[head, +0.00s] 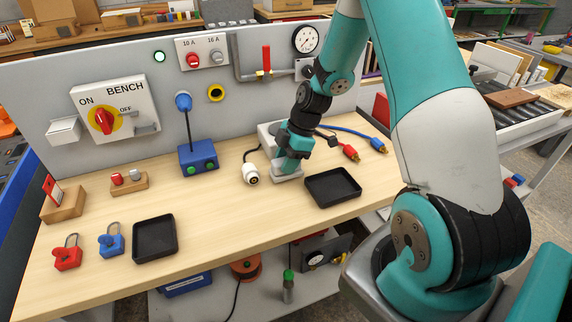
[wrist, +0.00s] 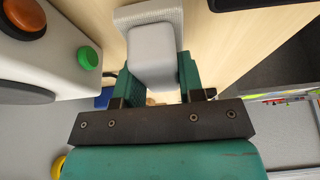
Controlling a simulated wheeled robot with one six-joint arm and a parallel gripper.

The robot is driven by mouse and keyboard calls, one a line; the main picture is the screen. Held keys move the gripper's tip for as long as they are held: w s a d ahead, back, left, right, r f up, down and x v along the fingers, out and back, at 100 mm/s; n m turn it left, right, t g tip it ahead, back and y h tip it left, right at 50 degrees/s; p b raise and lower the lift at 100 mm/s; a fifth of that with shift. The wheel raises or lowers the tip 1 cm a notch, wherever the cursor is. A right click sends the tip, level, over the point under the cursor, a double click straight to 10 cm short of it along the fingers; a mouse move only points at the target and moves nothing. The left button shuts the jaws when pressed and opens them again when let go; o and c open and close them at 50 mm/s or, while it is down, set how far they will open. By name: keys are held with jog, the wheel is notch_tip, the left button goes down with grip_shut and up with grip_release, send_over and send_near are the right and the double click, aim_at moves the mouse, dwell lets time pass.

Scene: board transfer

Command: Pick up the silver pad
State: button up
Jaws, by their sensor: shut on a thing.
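The silver pad (head: 287,176) is at the back middle of the bench, partly hidden by my gripper in the head view. In the wrist view, it shows as a textured light-grey slab (wrist: 135,15) with a smooth pale block on top. My gripper (wrist: 152,82) is shut on this pale block, with a green finger on either side. In the head view my gripper (head: 290,160) points down at the pad. I cannot tell whether the pad's underside touches the bench.
A pale box (wrist: 50,55) with orange and green buttons stands close left in the wrist view. A black tray (head: 333,187) lies just right of the pad. The front middle bench is clear.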

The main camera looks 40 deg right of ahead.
notch_tip(320, 180, up, 19)
jog(key=b, duration=0.1)
